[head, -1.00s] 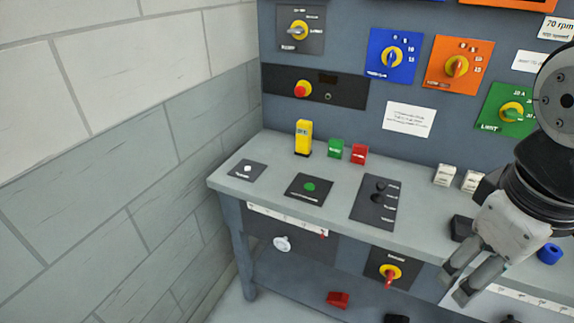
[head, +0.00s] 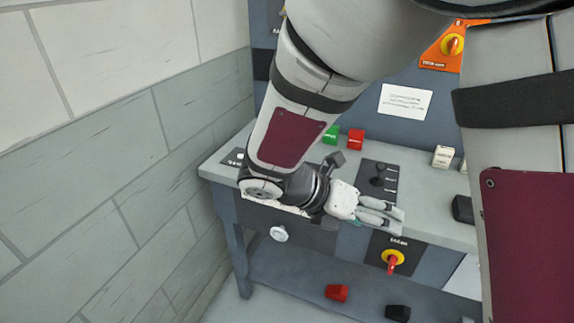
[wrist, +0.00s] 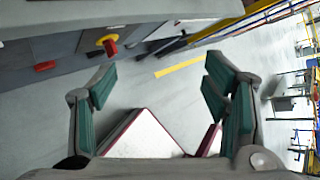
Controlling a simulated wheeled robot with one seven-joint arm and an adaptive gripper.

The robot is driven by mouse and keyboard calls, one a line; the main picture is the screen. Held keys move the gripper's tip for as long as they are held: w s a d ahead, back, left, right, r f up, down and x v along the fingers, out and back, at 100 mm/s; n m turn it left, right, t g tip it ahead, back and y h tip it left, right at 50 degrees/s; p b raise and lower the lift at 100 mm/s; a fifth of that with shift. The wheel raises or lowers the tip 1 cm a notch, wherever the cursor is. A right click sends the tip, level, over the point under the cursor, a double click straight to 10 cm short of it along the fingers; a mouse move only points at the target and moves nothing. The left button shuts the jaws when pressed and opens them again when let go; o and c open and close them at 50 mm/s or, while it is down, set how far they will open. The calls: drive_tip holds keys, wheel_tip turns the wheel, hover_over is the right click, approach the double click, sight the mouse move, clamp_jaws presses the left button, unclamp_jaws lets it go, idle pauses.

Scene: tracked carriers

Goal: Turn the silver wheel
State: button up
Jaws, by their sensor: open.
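The silver wheel (head: 279,233) is a small round knob on the dark front panel below the bench top, at the left part of the bench. It shows in the head view just below my arm's elbow and wrist. My gripper (head: 396,219) is to the right of the wheel, in front of the bench edge, with its fingers pointing right, away from the wheel. In the wrist view my gripper (wrist: 160,82) is open, with nothing between its green-padded fingers. The wheel is not visible in the wrist view.
A red and yellow rotary switch (head: 392,259) sits on the front panel right of the wheel, below my gripper. A red block (head: 337,292) and a black block (head: 398,312) lie on the lower shelf. A brick wall (head: 110,170) closes the left side. My arm hides much of the bench top.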

drive_tip(key=w+a+f+n+t+h+b, duration=0.2)
drive_tip(key=w+a+f+n+t, duration=0.25)
drive_tip(key=a+f+n, duration=0.45)
drive_tip(key=n+t+y+b, duration=0.5)
drive_tip(key=n+t, duration=0.5)
drive_tip(key=n, duration=1.3)
approach(278, 235)
drive_tip(key=shift+m+y, duration=0.3)
drive_tip(key=shift+y, duration=0.4)
drive_tip(key=x, duration=1)
drive_tip(key=shift+d+r, duration=0.15)
drive_tip(key=shift+d, duration=0.3)
drive_tip(key=shift+c, duration=0.3)
drive_tip(key=c, duration=1.1)
